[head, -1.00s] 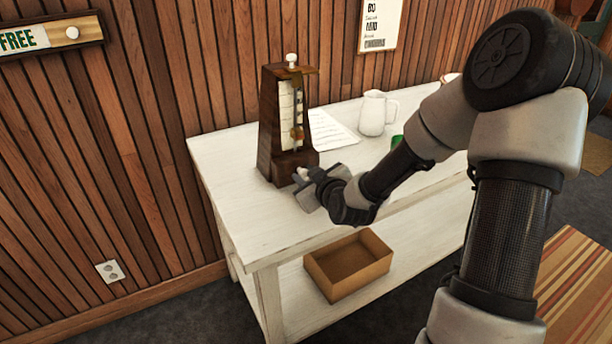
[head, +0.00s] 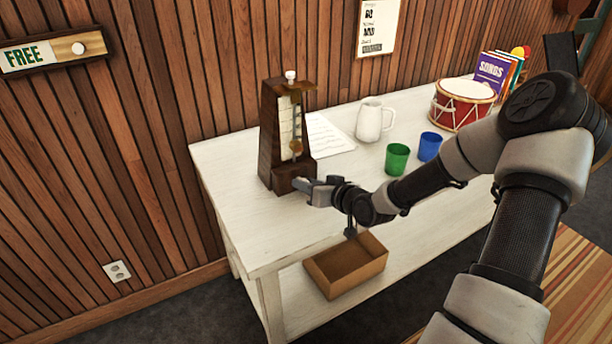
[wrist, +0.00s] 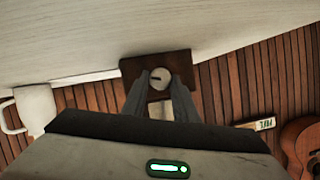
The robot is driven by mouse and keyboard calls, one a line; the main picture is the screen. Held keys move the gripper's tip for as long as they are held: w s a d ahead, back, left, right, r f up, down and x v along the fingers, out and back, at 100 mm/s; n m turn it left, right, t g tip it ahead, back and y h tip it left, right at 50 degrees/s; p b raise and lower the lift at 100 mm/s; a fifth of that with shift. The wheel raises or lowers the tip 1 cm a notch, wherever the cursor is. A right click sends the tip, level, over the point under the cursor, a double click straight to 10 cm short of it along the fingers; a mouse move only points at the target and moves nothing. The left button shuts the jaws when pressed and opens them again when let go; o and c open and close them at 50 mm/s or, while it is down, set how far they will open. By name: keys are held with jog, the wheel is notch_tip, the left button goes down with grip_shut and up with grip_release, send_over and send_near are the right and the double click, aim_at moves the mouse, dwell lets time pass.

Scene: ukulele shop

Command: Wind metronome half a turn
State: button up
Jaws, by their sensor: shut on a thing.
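The metronome (head: 281,135), a dark wooden tapered case with a pale scale, stands upright on the white table (head: 255,222). My gripper (head: 303,185) is at the front of its base. In the wrist view the metronome (wrist: 131,70) appears upside down, and a round pale winding key (wrist: 161,75) with a dark slot-like mark sits between my fingertips (wrist: 160,80). The fingers are shut on the key. In the head view my gripper hides the key.
Beyond are a green cup (head: 397,158), a blue cup (head: 429,147) and a red drum (head: 462,104). An open cardboard box (head: 347,268) is below. The table's front left is clear.

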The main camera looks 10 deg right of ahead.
jog(key=shift+d+m+y+p, duration=0.2)
jog(key=shift+m+y+p, duration=0.6)
jog(key=shift+m+p, duration=0.4)
jog(key=shift+f+m+y+p, duration=0.3)
jog(key=shift+m+y, duration=0.3)
jog(key=shift+m, duration=0.4)
jog(key=o, duration=1.1)
jog(key=shift+c, duration=0.2)
jog(key=shift+d+r, duration=0.1)
jog(key=shift+s+d+r, duration=0.1)
jog(key=shift+s+d, duration=0.15)
jog(key=p+v, duration=0.2)
jog(key=v, duration=1.4)
jog(key=shift+d, duration=0.25)
